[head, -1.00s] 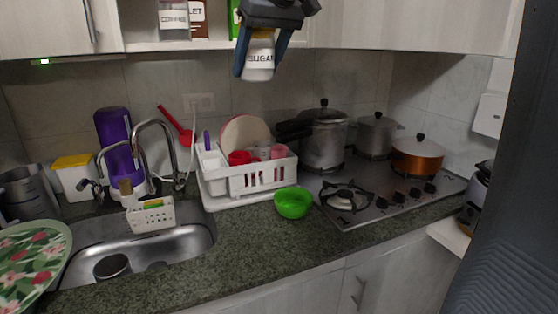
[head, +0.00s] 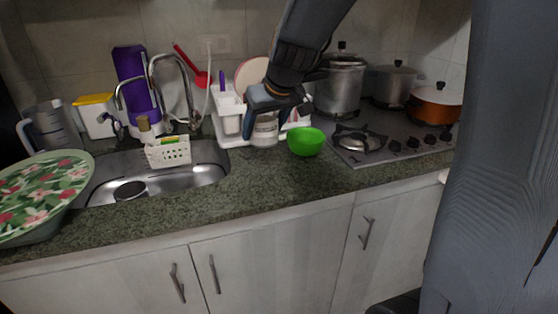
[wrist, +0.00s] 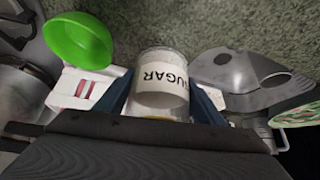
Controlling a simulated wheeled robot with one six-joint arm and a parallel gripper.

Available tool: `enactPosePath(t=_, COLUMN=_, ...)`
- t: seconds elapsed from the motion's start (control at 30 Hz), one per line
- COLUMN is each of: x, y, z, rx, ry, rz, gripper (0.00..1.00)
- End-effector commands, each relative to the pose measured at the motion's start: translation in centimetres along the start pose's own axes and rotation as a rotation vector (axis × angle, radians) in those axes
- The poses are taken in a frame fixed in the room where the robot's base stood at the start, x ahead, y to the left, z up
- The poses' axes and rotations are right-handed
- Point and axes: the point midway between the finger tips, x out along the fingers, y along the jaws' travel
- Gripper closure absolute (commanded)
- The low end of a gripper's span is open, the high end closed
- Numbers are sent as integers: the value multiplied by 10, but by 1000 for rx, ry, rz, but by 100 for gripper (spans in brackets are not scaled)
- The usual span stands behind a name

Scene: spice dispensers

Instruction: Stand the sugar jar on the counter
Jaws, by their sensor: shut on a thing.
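The sugar jar (head: 264,131) is clear with a white band, and its SUGAR label reads upside down in the wrist view (wrist: 160,85). My gripper (head: 268,112) is shut on the jar, with a finger on either side of it. In the head view the jar is upright, in front of the dish rack and left of the green bowl. Its base appears close to the counter (head: 270,180); I cannot tell whether it touches. My gripper hides the jar's top in the head view.
The green bowl (head: 306,142) is close on the right. The white dish rack (head: 228,124) stands behind. The sink (head: 205,176) with a white caddy (head: 168,152) is to the left. The stove (head: 385,148) is at right. The counter in front is clear.

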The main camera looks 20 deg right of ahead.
Motion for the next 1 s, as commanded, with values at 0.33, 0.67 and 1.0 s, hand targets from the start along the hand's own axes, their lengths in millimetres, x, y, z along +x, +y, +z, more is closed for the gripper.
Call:
enactPosePath(t=0.33, x=35, y=6, z=23, rx=8, ry=2, rz=6, gripper=81)
enactPosePath(t=0.67, x=66, y=5, z=42, rx=6, ry=1, rz=5, gripper=81)
enactPosePath(t=1.0, x=66, y=4, z=42, rx=4, ry=3, rz=5, gripper=81)
